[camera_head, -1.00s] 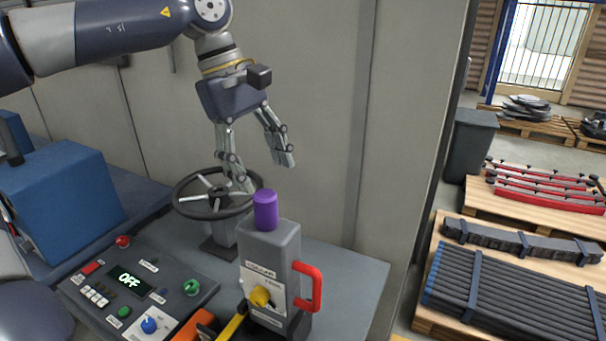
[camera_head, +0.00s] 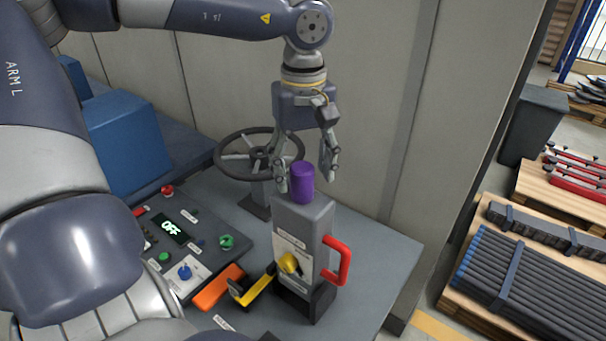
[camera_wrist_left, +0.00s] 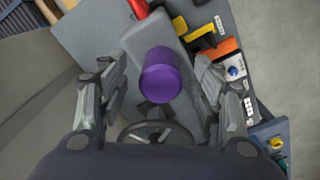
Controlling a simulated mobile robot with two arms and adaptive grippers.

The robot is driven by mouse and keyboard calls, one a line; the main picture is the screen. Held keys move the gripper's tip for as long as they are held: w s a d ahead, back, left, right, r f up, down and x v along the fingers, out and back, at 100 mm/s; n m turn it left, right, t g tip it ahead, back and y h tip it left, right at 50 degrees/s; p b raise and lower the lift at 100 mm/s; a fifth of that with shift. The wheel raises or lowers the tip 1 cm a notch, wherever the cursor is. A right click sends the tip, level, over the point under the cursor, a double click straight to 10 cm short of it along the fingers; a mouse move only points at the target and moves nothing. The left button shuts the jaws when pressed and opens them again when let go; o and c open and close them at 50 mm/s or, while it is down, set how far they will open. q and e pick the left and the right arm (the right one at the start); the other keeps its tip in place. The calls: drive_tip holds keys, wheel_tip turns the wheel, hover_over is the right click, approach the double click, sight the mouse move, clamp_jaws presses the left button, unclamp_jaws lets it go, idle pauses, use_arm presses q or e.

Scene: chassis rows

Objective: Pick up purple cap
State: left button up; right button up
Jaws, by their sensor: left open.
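The purple cap (camera_head: 302,183) is an upright cylinder on top of a grey box-shaped unit (camera_head: 303,226) with a red handle and a yellow knob. My left gripper (camera_head: 304,186) points down at the cap, with one finger on each side of it. In the left wrist view the cap (camera_wrist_left: 162,75) lies between the two spread fingers, with a gap on both sides. The left gripper is open and empty. My right gripper is not in view.
A dark handwheel (camera_head: 259,153) stands just behind and left of the cap. A control panel (camera_head: 180,243) reading OFF, an orange block (camera_head: 219,288) and a yellow lever (camera_head: 251,291) are left of the unit. Table space right of the unit is clear.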

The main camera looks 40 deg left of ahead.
use_arm(q)
drive_tip(key=shift+a+f, duration=0.15)
drive_tip(key=shift+f, duration=1.1)
drive_tip(key=c, duration=1.1)
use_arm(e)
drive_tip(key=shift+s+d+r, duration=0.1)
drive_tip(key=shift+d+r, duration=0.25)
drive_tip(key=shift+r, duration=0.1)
use_arm(q)
drive_tip(key=shift+o, duration=0.2)
wheel_tip(320, 180, up, 9)
drive_tip(key=shift+b, duration=0.9)
wheel_tip(320, 180, up, 3)
drive_tip(key=shift+f+p, duration=0.1)
drive_tip(key=shift+p, duration=0.7)
wheel_tip(320, 180, up, 5)
drive_tip(key=p, duration=0.5)
hover_over(303, 167)
drive_tip(key=shift+f, duration=0.1)
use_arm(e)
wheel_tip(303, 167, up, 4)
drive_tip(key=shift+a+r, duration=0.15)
use_arm(q)
drive_tip(key=shift+a, duration=0.1)
